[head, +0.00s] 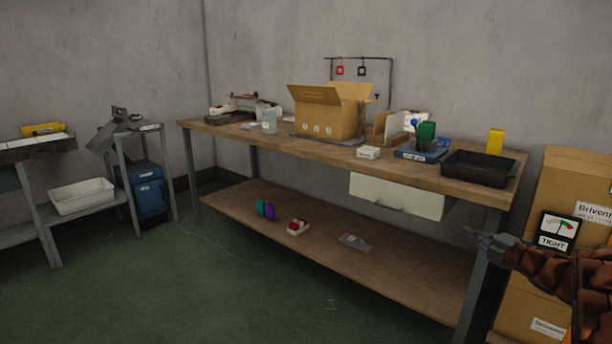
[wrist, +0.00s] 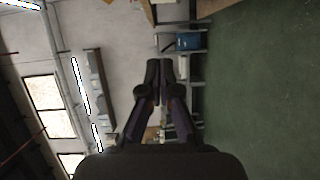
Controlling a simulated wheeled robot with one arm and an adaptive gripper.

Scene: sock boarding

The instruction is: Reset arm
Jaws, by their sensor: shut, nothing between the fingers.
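My gripper (wrist: 160,65) is shut and empty in the wrist view, its two fingers together in the middle of the picture. In the head view my gripper (head: 468,233) shows at the right, in front of the right end of the wooden workbench (head: 300,249). My arm reaches in from the right edge in a brown segmented cover. The gripper is small there and holds nothing that I can see. The wrist view is turned on its side and looks out over the room, with green floor at the right.
Stacked cartons (head: 565,178) stand at the right, close to my arm. A grey side table (head: 150,165) is at the left. The floor in front is clear.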

